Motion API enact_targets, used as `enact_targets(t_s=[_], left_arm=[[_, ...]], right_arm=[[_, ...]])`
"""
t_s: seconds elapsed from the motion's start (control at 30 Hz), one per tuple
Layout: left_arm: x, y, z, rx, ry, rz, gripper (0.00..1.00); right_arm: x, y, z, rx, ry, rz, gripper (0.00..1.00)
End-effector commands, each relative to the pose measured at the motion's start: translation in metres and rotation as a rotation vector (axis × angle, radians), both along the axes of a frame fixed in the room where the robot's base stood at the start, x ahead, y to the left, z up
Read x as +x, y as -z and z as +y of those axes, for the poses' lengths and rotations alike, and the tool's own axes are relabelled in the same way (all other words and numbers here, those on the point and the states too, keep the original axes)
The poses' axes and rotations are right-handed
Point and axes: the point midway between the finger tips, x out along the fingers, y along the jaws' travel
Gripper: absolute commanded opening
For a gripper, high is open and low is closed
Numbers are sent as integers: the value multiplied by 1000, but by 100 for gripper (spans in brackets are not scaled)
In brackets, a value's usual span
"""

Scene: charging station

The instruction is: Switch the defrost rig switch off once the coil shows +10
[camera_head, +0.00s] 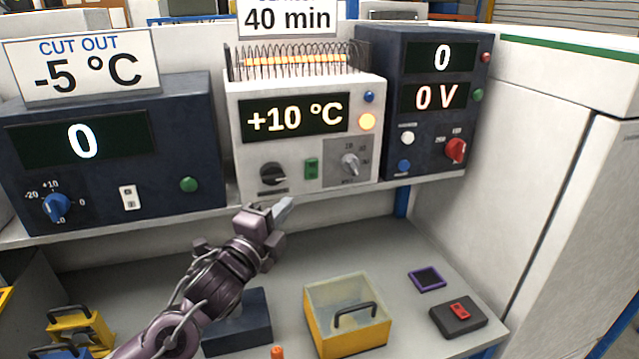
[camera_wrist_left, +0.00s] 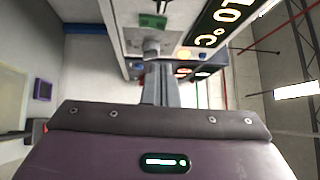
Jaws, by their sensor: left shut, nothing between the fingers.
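The white defrost rig (camera_head: 235,130) stands on the shelf, with heating coils on top. Its display (camera_head: 295,118) reads +10 °C, and a round yellow lamp (camera_head: 367,121) glows beside it. Below are a black knob (camera_head: 271,174), a green rocker switch (camera_head: 312,168) and a grey knob (camera_head: 350,163) on a grey panel. My left gripper (camera_head: 284,210) is shut and empty, in front of and just below the rig's lower edge. In the left wrist view, its shut fingers (camera_wrist_left: 160,85) point towards the rig face, where the green switch (camera_wrist_left: 152,20) and display (camera_wrist_left: 213,25) show sideways.
A dark blue unit (camera_head: 200,125) reading 0, under a -5 °C cut-out sign, stands left. Another dark unit (camera_head: 430,175) reading 0 and 0 V stands right. On the bench below are a yellow bin (camera_head: 350,342), a purple-framed pad (camera_head: 427,279) and a dark box with red switch (camera_head: 458,314).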

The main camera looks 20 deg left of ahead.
Motion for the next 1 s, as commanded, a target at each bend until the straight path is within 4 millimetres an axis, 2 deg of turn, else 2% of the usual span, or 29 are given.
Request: enact_targets(t_s=[0.1,0.23,0.57,0.77,1.0], left_arm=[[-5,4,-4,84,21,0,0],[-6,3,-5,101,25,-1,0],[-2,1,-5,95,23,-1,0],[24,-5,-10,93,22,-1,0],[75,-10,-21,92,23,-1,0]], right_arm=[[3,3,-10,-12,-2,-5,68],[8,3,-19,-24,2,-10,68],[13,-1,-22,-26,5,-18,68],[12,-14,-20,-24,2,-17,68],[9,-37,-12,-15,1,-12,68]])
